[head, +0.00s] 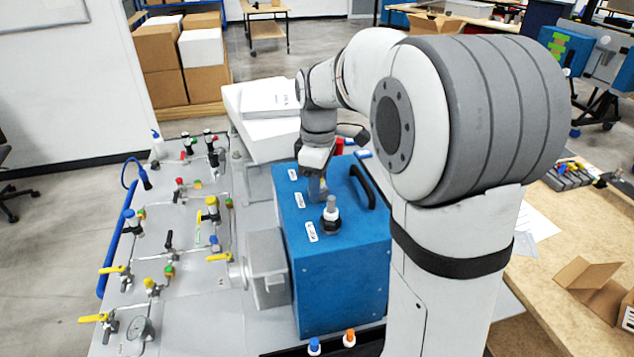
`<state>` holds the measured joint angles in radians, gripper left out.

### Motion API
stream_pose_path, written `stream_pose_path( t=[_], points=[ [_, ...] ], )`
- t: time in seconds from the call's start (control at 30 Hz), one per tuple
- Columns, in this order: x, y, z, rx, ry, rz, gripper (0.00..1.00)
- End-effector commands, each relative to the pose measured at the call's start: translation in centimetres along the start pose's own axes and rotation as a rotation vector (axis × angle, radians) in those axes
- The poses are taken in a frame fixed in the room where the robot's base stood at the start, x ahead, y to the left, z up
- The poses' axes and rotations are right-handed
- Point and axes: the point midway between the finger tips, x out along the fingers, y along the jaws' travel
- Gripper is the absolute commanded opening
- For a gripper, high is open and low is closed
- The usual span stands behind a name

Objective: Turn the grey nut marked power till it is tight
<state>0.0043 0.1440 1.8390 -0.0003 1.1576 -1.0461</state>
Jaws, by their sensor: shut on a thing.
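The blue box (345,270) stands on the grey bench, with three white labels along the left of its top; their print is too small to read. My gripper (317,192) points down at the box top, beside the middle label (299,200). It is shut on a small grey part, which looks like the grey nut; the jaws mostly hide it. I cannot tell how far down the nut sits. Nearer the camera, a dark fitting with a pale upright stem (331,215) stands beside the front label (312,232).
A black handle (362,187) arches over the box top, right of my gripper. A red part (339,146) stands behind. A valve panel (190,240) with coloured knobs lies to the left. Orange and blue capped pieces (349,338) stand in front.

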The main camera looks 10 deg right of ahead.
Motion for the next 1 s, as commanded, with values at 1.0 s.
stream_pose_path(
  t=[1.0],
  points=[
    [0.04, -0.11, 0.01, 0.893, -0.003, -0.003, 0.4]
  ],
)
